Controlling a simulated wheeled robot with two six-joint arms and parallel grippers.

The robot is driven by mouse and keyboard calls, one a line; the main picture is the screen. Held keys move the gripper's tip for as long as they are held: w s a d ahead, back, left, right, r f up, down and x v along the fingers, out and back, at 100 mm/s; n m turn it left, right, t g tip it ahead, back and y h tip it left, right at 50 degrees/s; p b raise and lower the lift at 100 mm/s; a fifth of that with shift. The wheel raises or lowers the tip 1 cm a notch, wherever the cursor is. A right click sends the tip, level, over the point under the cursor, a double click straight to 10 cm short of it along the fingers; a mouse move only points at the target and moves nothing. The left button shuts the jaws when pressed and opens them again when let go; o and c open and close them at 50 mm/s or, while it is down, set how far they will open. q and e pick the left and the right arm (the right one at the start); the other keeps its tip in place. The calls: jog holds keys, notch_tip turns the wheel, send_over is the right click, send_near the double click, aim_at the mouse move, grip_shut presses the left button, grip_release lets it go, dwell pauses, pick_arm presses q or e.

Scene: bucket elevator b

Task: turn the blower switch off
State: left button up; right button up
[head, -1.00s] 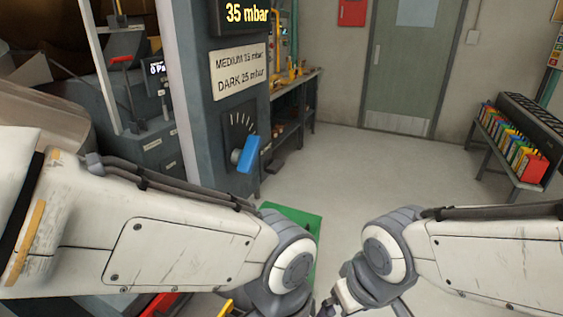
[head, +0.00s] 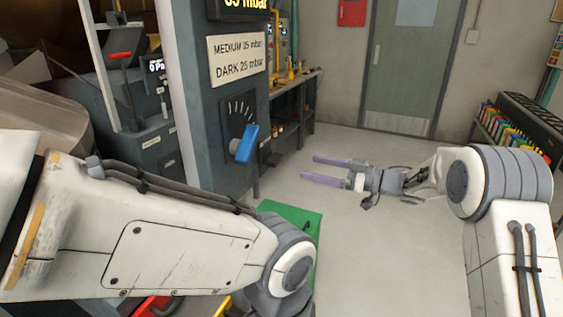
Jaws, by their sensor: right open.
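No switch labelled as the blower's can be made out. A blue handle (head: 244,143) on a rotary dial (head: 240,112) sits on the grey column, below a white sign plate (head: 238,60) reading MEDIUM 35 mbar and DARK 25 mbar. The handle is tilted, its upper end to the right. My right gripper (head: 309,168) is open and empty, to the right of the handle and apart from it, its two purplish fingers pointing left. My left arm crosses the lower left; its gripper is out of sight.
A red-topped lever (head: 120,56) stands at the left beside a dark display. A workbench (head: 297,84) with tools stands behind. A rack of coloured binders (head: 508,130) is at right. The middle floor is clear.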

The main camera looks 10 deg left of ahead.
aim_at(280, 159)
jog(key=a, duration=0.3)
jog(key=w+a+p, duration=0.1)
jog(key=a, duration=0.2)
jog(key=w+a+p, duration=0.1)
jog(key=a, duration=0.3)
jog(key=shift+a, duration=0.1)
